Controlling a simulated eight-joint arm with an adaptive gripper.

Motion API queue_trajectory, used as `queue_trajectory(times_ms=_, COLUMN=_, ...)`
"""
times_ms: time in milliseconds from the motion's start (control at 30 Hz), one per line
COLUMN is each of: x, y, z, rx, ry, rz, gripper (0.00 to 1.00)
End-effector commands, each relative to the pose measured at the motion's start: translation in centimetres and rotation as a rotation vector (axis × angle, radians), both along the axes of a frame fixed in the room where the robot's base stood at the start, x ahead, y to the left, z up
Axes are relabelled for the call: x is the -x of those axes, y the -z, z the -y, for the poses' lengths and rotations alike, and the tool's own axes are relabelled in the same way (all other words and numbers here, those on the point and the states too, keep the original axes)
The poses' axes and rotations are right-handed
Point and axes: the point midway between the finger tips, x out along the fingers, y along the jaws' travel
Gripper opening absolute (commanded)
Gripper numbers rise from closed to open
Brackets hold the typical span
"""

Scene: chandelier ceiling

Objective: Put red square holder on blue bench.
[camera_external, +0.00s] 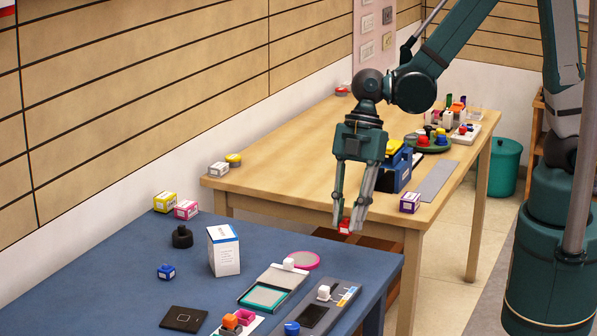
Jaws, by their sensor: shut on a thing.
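My gripper (348,222) points down and is shut on a small red square holder (344,227) between its fingertips. It hangs in front of the wooden table's near end and above or close to the back right edge of the blue bench (320,249). I cannot tell whether it is over the bench top. The fingers hide part of the red holder. The blue bench fills the lower left of the view.
On the bench stand a white box (223,252), a black round thing (182,237), a blue block (166,272), a pink-rimmed disc (303,260) and grey trays. The wooden table (285,150) behind carries a blue holder and a purple box (410,201). The bench's back middle is clear.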

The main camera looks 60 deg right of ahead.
Motion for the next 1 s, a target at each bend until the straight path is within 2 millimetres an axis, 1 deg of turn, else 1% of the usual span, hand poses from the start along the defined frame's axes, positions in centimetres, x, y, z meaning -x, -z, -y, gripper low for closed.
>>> queue_trajectory(times_ms=167, x=0.0, y=0.1, z=0.0, rx=0.0, ry=0.0, rz=0.0, gripper=0.11)
queue_trajectory(times_ms=267, x=0.0, y=0.5, z=0.0, rx=0.0, ry=0.0, rz=0.0, gripper=0.11)
queue_trajectory(times_ms=367, x=-0.1, y=1.3, z=0.0, rx=0.0, ry=0.0, rz=0.0, gripper=0.11)
queue_trajectory(times_ms=700, x=0.0, y=5.1, z=0.0, rx=0.0, ry=0.0, rz=0.0, gripper=0.11)
queue_trajectory(times_ms=833, x=-0.1, y=5.7, z=0.0, rx=0.0, ry=0.0, rz=0.0, gripper=0.11)
queue_trajectory(times_ms=1000, x=0.0, y=5.8, z=0.0, rx=0.0, ry=0.0, rz=0.0, gripper=0.11)
